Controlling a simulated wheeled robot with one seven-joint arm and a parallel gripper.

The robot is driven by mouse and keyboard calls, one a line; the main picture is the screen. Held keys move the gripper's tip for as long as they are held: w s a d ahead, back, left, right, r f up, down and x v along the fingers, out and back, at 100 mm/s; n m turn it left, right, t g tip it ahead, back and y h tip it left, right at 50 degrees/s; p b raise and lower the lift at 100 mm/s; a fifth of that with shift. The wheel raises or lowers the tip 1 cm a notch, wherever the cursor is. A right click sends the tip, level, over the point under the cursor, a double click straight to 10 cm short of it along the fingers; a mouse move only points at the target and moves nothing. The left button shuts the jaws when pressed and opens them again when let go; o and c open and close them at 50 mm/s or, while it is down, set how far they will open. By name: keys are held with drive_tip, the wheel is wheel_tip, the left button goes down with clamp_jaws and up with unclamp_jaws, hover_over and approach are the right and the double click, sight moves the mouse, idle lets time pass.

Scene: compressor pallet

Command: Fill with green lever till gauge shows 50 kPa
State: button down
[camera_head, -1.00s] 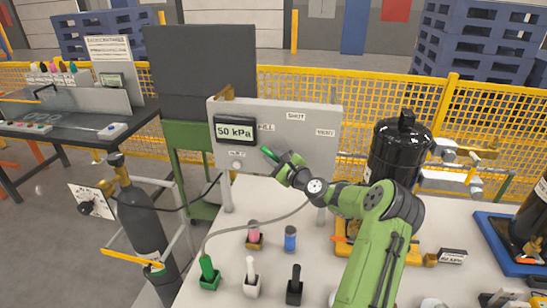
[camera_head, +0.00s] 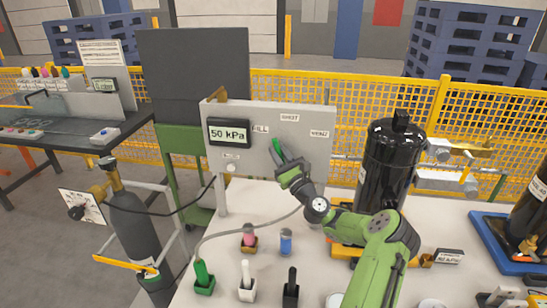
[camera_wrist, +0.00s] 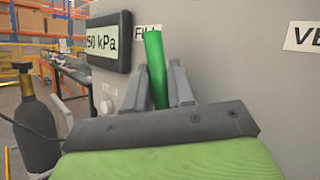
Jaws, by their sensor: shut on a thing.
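The green lever (camera_head: 277,149) stands out from the grey panel (camera_head: 312,155), near the FILL label. My gripper (camera_head: 287,165) is shut on it; the wrist view shows the lever (camera_wrist: 156,62) between the two fingers (camera_wrist: 165,90). In the head view the lever leans up and slightly left, between the FILL and SHUT labels. The gauge (camera_head: 229,132) at the panel's left reads 50 kPa. The gauge also shows in the wrist view (camera_wrist: 108,42), its first digit partly cut by the angle. The lever's pivot is hidden behind my gripper.
A black tank (camera_head: 391,160) stands right of the panel. A grey gas cylinder (camera_head: 134,220) with a hose stands at the left. Green, white and black handled tools (camera_head: 203,273) and pink and blue items (camera_head: 286,240) stand on the white table (camera_head: 225,292) below my arm.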

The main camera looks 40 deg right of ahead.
drive_tip(key=shift+s+d+r+m+t+h+b, duration=0.1)
drive_tip(key=shift+s+d+m+t+h+b, duration=0.3)
drive_tip(key=shift+m+h, duration=0.6)
drive_tip(key=shift+s+d+m+t+h+b, duration=0.15)
drive_tip(key=shift+s+d+m+t+h, duration=0.35)
drive_tip(key=shift+m, duration=0.9)
drive_tip(key=shift+a+g+h, duration=0.15)
drive_tip(key=shift+g+h, duration=0.15)
drive_tip(key=c, duration=1.3)
unclamp_jaws()
drive_tip(key=shift+c, duration=0.2)
drive_tip(key=shift+s, duration=0.1)
drive_tip(key=v, duration=1.5)
drive_tip(key=shift+s+f, duration=0.25)
drive_tip(key=shift+a, duration=0.1)
